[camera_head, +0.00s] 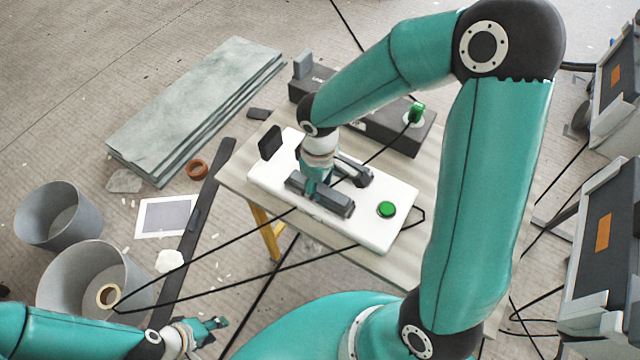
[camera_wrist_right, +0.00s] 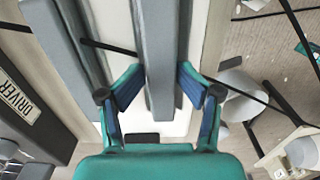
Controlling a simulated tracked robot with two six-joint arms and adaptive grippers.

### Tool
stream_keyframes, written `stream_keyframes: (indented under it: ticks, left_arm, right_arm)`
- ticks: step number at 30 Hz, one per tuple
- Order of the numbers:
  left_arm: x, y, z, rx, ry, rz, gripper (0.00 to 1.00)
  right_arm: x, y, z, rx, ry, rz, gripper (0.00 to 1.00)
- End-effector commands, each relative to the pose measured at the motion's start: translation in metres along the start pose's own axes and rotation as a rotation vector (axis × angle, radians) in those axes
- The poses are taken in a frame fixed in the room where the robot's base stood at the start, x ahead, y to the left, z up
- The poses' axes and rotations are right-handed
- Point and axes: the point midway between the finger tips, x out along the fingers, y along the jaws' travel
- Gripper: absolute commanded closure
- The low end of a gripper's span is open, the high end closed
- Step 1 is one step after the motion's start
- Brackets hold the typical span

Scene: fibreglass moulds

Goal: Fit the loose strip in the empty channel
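My right gripper (camera_head: 311,194) is over the white board (camera_head: 398,218) on the table. The strip's near end sticks out between the fingers. Grey raised bars (camera_head: 340,202) show on the board below the gripper. I cannot tell which gap is the empty channel, as the gripper and strip hide part of the board. My left gripper (camera_head: 212,328) hangs low at the lower left, empty; its finger opening is unclear.
A green button (camera_head: 386,209) is on the board. Behind it stands a dark driver box (camera_head: 385,128) with a green plug (camera_head: 415,112). Black cables cross the table.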

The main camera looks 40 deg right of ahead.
Motion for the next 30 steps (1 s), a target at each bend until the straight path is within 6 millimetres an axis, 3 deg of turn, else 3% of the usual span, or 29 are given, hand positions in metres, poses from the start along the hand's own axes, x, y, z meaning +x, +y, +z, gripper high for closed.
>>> stream_keyframes:
  ticks: [9,15,21,30]
  left_arm:
    - [-0.010,0.004,0.000,0.000,-0.001,0.000,0.60]
    - [-0.013,0.005,0.000,0.000,-0.001,0.000,0.60]
    - [-0.014,0.005,0.000,0.000,-0.001,0.000,0.60]
    - [-0.014,0.005,0.000,0.000,-0.001,0.000,0.60]
  right_arm:
    - [-0.073,0.001,-0.002,0.000,0.010,0.004,0.44]
    - [-0.103,0.000,-0.001,-0.001,0.007,0.003,0.44]
    - [-0.114,0.000,-0.001,0.000,0.005,0.001,0.44]
    - [-0.114,0.000,-0.001,-0.001,0.004,0.001,0.44]
